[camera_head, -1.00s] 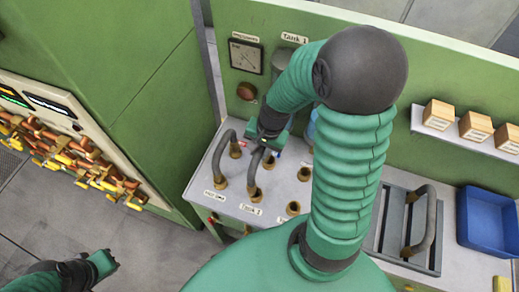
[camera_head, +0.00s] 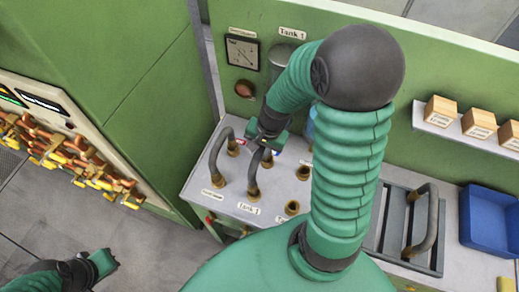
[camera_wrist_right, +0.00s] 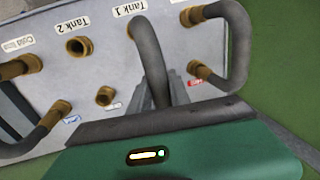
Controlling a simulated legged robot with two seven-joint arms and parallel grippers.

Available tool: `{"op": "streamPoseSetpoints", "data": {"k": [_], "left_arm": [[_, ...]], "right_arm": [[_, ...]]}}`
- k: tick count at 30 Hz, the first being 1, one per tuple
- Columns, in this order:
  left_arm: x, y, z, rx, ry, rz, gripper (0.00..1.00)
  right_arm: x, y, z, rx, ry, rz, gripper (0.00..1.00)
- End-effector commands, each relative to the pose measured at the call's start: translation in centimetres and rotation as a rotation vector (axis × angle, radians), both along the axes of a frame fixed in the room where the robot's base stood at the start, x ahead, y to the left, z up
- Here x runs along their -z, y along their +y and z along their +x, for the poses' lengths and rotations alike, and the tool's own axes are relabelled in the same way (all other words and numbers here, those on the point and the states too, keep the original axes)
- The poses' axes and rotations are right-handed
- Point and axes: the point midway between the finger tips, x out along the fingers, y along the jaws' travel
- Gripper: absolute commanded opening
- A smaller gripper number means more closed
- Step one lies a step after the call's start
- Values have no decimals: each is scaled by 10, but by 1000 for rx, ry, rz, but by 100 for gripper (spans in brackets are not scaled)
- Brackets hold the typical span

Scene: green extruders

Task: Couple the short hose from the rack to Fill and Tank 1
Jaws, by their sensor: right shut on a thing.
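My right gripper (camera_head: 264,146) is shut on a short grey hose (camera_head: 256,168) above the white port panel (camera_head: 228,208). In the right wrist view the hose (camera_wrist_right: 150,60) runs from the Tank 1 label down between my fingers (camera_wrist_right: 165,98). One end meets the brass port (camera_head: 253,190) beside the Tank 1 label (camera_head: 248,208); I cannot tell whether it is fully seated. The other end is hidden by my gripper, and I cannot read a Fill label. The grey rack (camera_head: 384,255) at the right holds another hose (camera_head: 428,225). My left gripper (camera_head: 104,262) is low left, away from the panel, its jaws unclear.
Another grey hose (camera_head: 216,155) loops between two ports just left of the held one. Open brass ports (camera_wrist_right: 78,47) lie beside it. A gauge (camera_head: 242,51), a blue bin (camera_head: 488,222), a shelf of boxes (camera_head: 440,110) and a valve bank (camera_head: 70,160) surround the panel.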

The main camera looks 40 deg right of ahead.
Motion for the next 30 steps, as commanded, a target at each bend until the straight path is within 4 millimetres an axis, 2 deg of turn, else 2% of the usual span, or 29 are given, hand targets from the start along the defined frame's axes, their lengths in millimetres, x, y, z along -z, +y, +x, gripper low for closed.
{"op": "streamPoseSetpoints", "data": {"k": [21,22,27,30], "left_arm": [[13,0,0,0,0,0,0],[12,0,0,0,0,0,0],[11,0,0,0,0,0,0],[11,0,0,0,0,0,0]], "right_arm": [[16,1,-2,1,5,5,0],[15,1,-2,1,5,5,26],[15,1,-2,0,3,4,48],[14,1,-2,0,3,3,48]]}}
